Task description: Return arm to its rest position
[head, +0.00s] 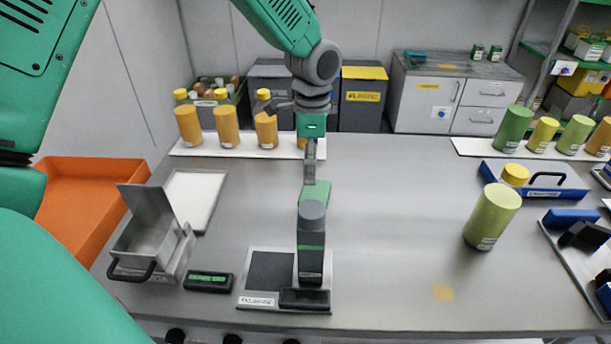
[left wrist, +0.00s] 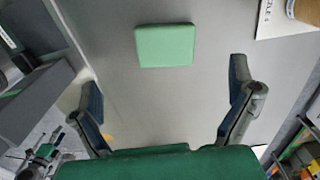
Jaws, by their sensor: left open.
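My left arm comes back into the head view from the top. Its gripper (head: 310,165) points down over a grey device with a green top (head: 312,240) on the table. In the left wrist view, the two fingers of the gripper (left wrist: 165,75) are spread wide, with nothing held between them. A flat green square (left wrist: 166,46), which looks like the device's top, lies just ahead of the fingertips. The exact gap between fingers and device cannot be told. My right gripper is not in view.
Orange bottles (head: 227,126) stand on a white strip behind the gripper. An open metal box (head: 150,238), a small display (head: 208,281) and an orange tray (head: 75,205) are at left. A large green bottle (head: 492,215) stands at right.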

